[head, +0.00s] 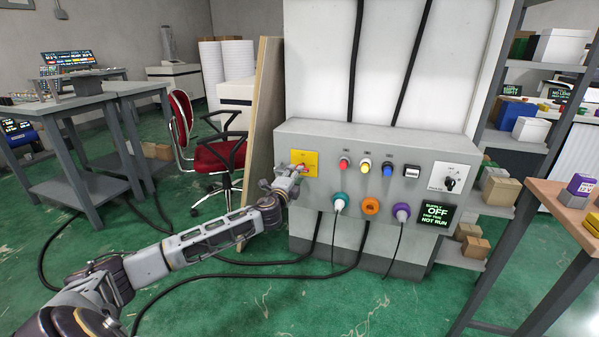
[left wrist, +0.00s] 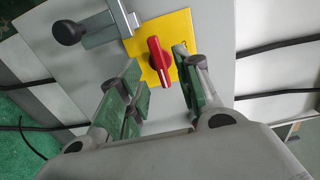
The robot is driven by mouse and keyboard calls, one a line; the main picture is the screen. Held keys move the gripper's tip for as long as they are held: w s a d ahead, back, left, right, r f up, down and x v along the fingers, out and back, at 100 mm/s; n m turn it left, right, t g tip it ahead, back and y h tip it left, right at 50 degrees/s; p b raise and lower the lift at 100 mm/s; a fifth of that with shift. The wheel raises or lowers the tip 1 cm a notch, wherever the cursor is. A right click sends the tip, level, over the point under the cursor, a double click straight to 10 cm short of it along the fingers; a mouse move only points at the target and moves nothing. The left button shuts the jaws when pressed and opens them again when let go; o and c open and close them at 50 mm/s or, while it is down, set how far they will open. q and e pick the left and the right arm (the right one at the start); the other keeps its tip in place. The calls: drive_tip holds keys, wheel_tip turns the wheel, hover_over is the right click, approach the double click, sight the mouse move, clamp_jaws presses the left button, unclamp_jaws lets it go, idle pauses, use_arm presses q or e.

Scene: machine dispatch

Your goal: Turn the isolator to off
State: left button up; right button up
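The isolator is a red rotary handle (left wrist: 159,62) on a yellow plate (left wrist: 177,24), at the left end of the grey panel's front. The yellow plate also shows in the head view (head: 309,158), where my gripper partly covers the handle. My left gripper (head: 283,181) is right at the plate. In the left wrist view its fingers (left wrist: 158,78) are open, one on each side of the handle. Gaps show on both sides, and I cannot see clear contact. The handle slants slightly in that view. My right gripper is not in view.
The panel (head: 330,135) carries red, yellow and blue buttons, a black selector switch (head: 449,184) and coloured sockets. A sign (head: 436,215) reads supply off. A metal bracket with a black knob (left wrist: 67,32) sits beside the plate. A red chair (head: 215,155) stands left.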

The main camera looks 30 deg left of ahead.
use_arm(q)
drive_tip(key=shift+b+x, duration=0.65)
drive_tip(key=shift+x, duration=1.95)
drive_tip(key=shift+c, duration=0.3)
drive_tip(key=c, duration=0.6)
drive_tip(key=shift+c, duration=0.2)
